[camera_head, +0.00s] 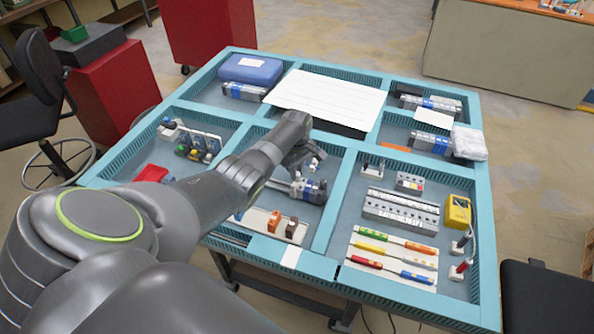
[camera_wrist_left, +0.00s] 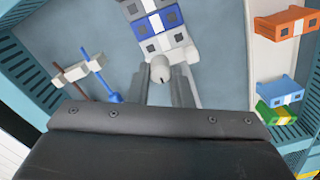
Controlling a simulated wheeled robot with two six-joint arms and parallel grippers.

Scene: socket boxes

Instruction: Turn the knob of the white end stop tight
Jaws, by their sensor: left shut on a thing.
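My left gripper (camera_head: 303,168) reaches into the middle compartment of the teal-framed table. In the left wrist view its two grey fingers (camera_wrist_left: 169,88) are shut on a small round white knob (camera_wrist_left: 160,68). The knob sits at the near end of a block row (camera_wrist_left: 158,25) of white, grey and blue pieces with dark square openings. The white end piece (camera_wrist_left: 175,52) is right behind the knob. In the head view the block row (camera_head: 312,188) is partly covered by my gripper, and the knob cannot be made out. My right gripper is not in view.
A small white bar with a blue-handled tool (camera_wrist_left: 113,97) lies left of the fingers. A white strip (camera_wrist_left: 278,60) with orange, blue and green blocks lies right. Teal dividers (camera_head: 338,200) border the compartment. Screwdrivers (camera_head: 390,255) and a yellow device (camera_head: 457,213) lie further right.

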